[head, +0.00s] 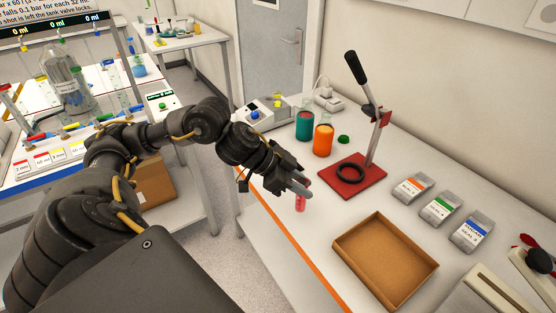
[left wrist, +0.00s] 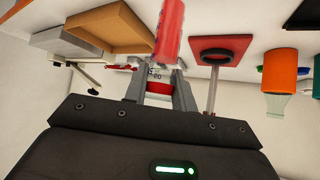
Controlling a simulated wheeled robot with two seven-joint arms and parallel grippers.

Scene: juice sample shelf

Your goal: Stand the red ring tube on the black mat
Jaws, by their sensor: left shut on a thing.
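The red ring tube (head: 300,203) is in my left gripper (head: 298,187) and hangs below the fingertips, near the front edge of the right-hand table. In the left wrist view, the red tube (left wrist: 169,30) extends away from the fingers, with a red band and a "60" mark near the jaws. The left gripper (left wrist: 159,91) is shut around it there. The tube looks close to upright in the head view; I cannot tell whether its bottom touches the table. I cannot make out a black mat. My right gripper is not in view.
A brown tray (head: 386,262) lies right of the tube. Behind are a red-based stand (head: 372,178) with a black ring, an orange beaker (head: 323,141) and a teal beaker (head: 304,124). Several labelled bags (head: 440,207) lie at right. The white table (head: 318,232) is bare around the tube.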

